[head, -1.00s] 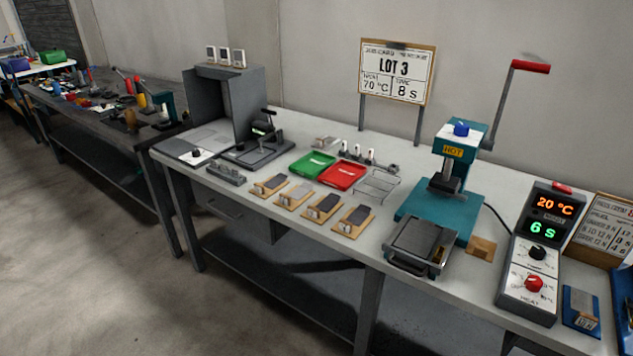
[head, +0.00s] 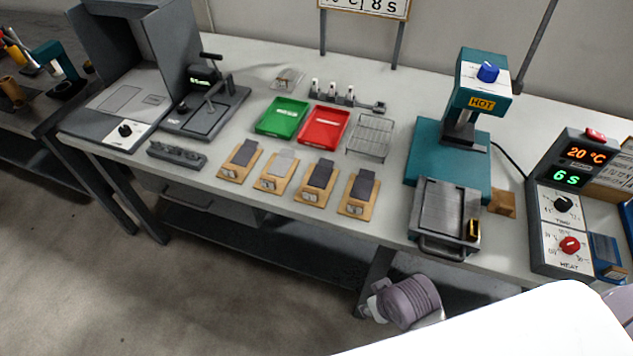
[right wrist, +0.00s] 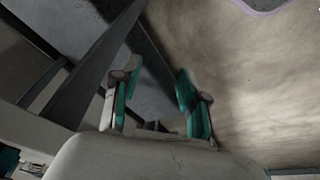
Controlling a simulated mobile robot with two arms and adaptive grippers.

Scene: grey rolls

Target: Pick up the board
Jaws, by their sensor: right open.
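Several small wooden boards stand in a row along the bench's front: the far-left board (head: 240,160) with a dark pad, one with a pale grey pad (head: 277,171), one with a dark pad (head: 317,183), and the far-right board (head: 358,193) with a dark pad. Each has a small pale tag at its front end. I cannot tell which is meant. My right gripper (right wrist: 158,105) shows in the right wrist view, open and empty, its teal-padded fingers apart, with bench framing and floor behind. No board shows there. My left gripper is not in view.
Behind the boards lie a green tray (head: 282,118), a red tray (head: 323,127) and a wire rack (head: 370,137). To the right stand a teal press (head: 450,155), a metal plate fixture (head: 446,210) and a control box (head: 567,215). A grey knobbed bar (head: 177,154) lies to the left.

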